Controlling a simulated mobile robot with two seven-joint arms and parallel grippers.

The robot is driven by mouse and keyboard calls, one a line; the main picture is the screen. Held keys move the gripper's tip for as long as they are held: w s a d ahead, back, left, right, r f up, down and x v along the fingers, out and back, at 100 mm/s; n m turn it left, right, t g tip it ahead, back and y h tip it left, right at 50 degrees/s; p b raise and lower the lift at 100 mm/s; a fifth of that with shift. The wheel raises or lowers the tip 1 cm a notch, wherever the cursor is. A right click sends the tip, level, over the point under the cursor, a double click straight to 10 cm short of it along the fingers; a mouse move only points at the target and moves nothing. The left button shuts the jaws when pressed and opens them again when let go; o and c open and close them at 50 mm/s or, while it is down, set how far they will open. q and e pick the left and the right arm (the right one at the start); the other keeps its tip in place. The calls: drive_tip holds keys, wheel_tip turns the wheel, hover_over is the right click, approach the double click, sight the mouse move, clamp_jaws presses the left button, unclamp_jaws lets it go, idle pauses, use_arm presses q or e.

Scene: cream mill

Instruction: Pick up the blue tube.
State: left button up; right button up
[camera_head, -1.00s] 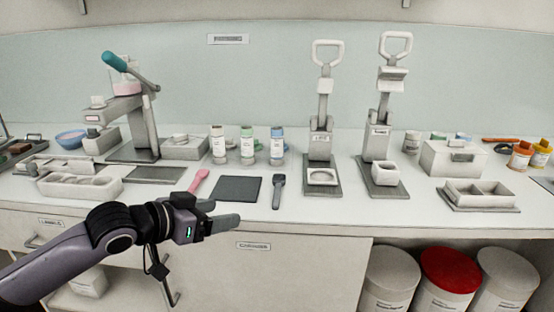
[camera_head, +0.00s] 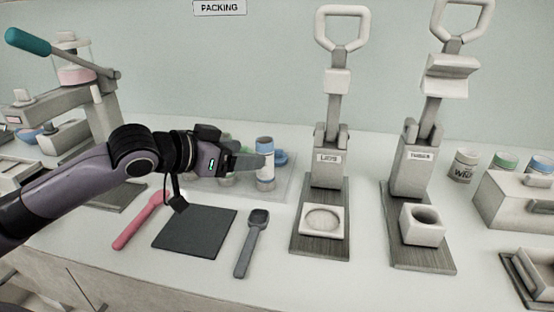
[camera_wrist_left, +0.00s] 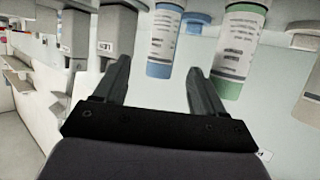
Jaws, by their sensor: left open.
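The blue tube (camera_head: 265,170) stands upright in the head view, with a blue top band and a printed label. My left gripper (camera_head: 250,158) is open at its upper part, coming in from the left. In the left wrist view the blue tube (camera_wrist_left: 162,42) shows ahead, its blue end in line with the gap between the open fingers of my left gripper (camera_wrist_left: 158,65). My right gripper is not in view.
A blue lid (camera_head: 281,157) lies behind the blue tube. In front are a dark mat (camera_head: 195,232), a pink spoon (camera_head: 135,222) and a dark scoop (camera_head: 250,245). Two lever presses, including one labelled LIDS (camera_head: 328,157), stand right of the tubes.

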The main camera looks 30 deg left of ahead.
sight(265, 153)
use_arm(q)
drive_tip(key=shift+p+x, duration=0.3)
drive_tip(key=shift+x, duration=3.3)
drive_tip(key=shift+w+a+r, duration=0.1)
drive_tip(key=shift+a, duration=0.05)
drive_tip(key=shift+c, duration=0.3)
drive_tip(key=c, duration=1)
